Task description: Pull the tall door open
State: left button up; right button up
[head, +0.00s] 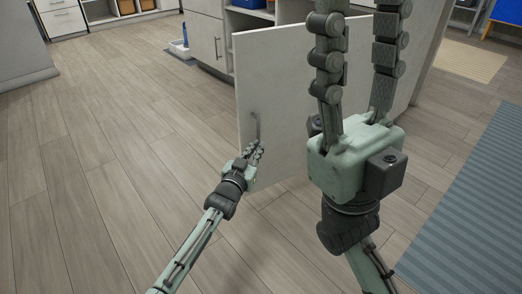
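The tall door (285,85) is a pale flat panel in the middle of the head view. It stands out at an angle from the cabinet, with its left edge free. Its grey upright handle (257,126) is near that edge. My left gripper (257,147) is at the lower end of the handle, its fingers close together and seemingly closed on it; the exact contact is small and partly hidden. My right gripper (358,40) is raised close to the camera, its two fingers wide apart and empty. It hides the right part of the door.
A cabinet with drawers (208,40) and open shelves stands behind the door. A blue mat (465,205) lies at the right and a beige rug (468,60) farther back. The wooden floor (110,150) at the left is clear.

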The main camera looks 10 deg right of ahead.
pick_arm(q)
jog(key=shift+o, duration=1.2)
jog(key=shift+h, duration=0.3)
jog(key=d, duration=0.1)
jog(key=d+r, duration=0.1)
jog(key=s+d+r, duration=0.1)
jog(key=d, duration=0.1)
jog(key=shift+d+r, duration=0.1)
jog(key=shift+r, duration=0.1)
jog(key=shift+o, duration=0.8)
jog(key=shift+w, duration=0.1)
jog(key=shift+d+r, duration=0.1)
jog(key=shift+d, duration=0.05)
jog(key=s+a+f, duration=0.2)
jog(key=s+a, duration=0.4)
jog(key=a, duration=0.2)
jog(key=shift+w+a, duration=0.1)
jog(key=shift+a, duration=0.05)
